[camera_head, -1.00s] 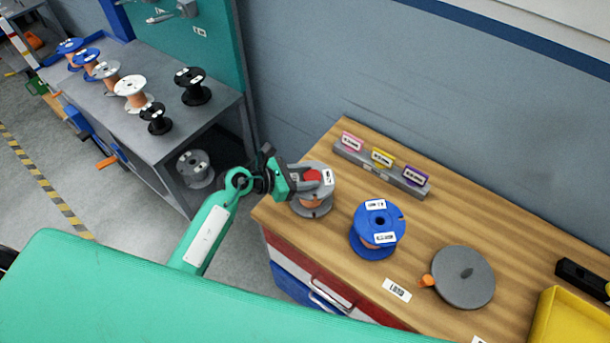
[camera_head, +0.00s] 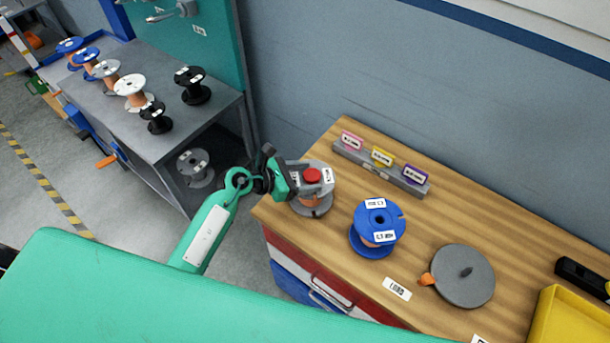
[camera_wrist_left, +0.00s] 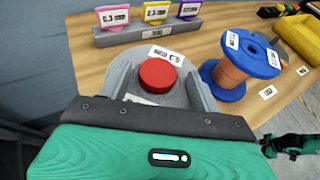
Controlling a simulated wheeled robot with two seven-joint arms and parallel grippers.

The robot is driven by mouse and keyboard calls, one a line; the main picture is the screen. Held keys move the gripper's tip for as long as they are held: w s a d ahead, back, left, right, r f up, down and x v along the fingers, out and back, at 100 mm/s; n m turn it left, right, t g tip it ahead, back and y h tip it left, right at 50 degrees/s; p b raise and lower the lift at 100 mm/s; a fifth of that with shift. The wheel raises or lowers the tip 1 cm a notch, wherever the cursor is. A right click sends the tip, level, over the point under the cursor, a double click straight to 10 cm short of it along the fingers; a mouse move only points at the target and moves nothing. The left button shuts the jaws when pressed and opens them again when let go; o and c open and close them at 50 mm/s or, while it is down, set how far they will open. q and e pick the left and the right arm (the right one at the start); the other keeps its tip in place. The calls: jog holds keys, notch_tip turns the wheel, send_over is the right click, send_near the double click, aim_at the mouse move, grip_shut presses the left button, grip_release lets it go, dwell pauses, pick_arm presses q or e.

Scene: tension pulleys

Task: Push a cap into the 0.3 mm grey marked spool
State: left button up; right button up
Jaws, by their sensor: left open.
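The grey spool (camera_head: 323,203) with copper wire stands upright at the left end of the wooden bench. A red cap (camera_head: 312,175) sits at the middle of its top flange; how deep it is seated I cannot tell. In the left wrist view the red cap (camera_wrist_left: 158,75) lies between my two fingers, with gaps on both sides. The grey spool's flange (camera_wrist_left: 122,72) carries a white label. My left gripper (camera_head: 308,178) is open over the spool, around the cap.
A blue spool (camera_head: 377,218) stands just right of the grey one. A grey disc with an orange knob (camera_head: 463,276) and a yellow bin (camera_head: 572,325) are farther right. A rack with pink, yellow and purple tags (camera_head: 380,167) stands behind.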

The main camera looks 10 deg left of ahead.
pick_arm(q)
jog(key=shift+s+a+f, duration=0.1)
jog(key=shift+s+a, duration=0.2)
jog(key=shift+a, duration=0.3)
jog(key=b+v, duration=0.3)
jog(key=v, duration=0.9)
jog(key=shift+s+r+b, duration=0.15)
jog(key=shift+r+b, duration=0.2)
jog(key=shift+r, duration=0.2)
